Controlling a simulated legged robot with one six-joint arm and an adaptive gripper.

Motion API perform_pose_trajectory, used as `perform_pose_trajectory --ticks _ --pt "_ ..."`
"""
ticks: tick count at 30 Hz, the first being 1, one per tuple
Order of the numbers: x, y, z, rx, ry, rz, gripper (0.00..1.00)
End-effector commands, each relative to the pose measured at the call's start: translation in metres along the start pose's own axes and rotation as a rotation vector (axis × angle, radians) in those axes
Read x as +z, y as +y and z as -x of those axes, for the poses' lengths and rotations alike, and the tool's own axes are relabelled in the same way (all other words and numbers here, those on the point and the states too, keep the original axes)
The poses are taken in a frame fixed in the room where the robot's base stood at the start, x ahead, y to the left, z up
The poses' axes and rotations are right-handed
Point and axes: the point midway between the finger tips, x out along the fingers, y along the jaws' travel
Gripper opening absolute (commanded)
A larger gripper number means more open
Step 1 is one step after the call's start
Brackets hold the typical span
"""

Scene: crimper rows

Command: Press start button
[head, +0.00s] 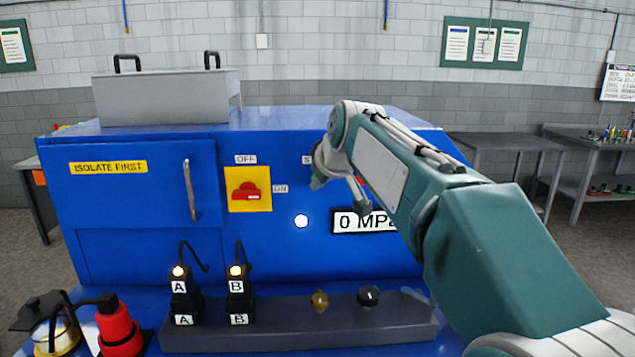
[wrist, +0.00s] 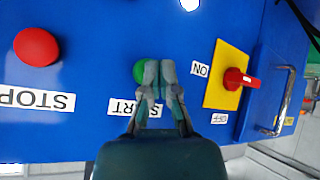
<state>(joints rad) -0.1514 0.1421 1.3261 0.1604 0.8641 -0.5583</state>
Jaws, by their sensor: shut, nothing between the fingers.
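The green start button (wrist: 139,70) shows in the wrist view on the blue panel, partly covered by my gripper's fingers. Its START label (wrist: 136,107) is beside it, also partly covered. My gripper (wrist: 160,66) is shut and empty, its fingertips in front of the panel, overlapping the button's right side in the picture. Whether they touch it I cannot tell. In the head view my gripper (head: 334,190) is in front of the panel and hides the start button and most of its label.
The red stop button (wrist: 36,46) is left of the start button in the wrist view. A red rotary switch (head: 247,191) sits on a yellow plate. A lit white lamp (head: 301,221) and a 0 MPa display (head: 350,222) are below. Connectors A (head: 181,300) and B (head: 238,300) stand in front.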

Motion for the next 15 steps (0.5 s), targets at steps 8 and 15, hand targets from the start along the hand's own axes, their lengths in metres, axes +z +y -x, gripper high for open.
perform_pose_trajectory --ticks 8,15 --pt "-0.0012 0.0015 -0.0027 0.0 -0.001 0.0 0.0" --pt "-0.0023 0.0028 -0.0046 0.0 -0.001 0.0 0.0"
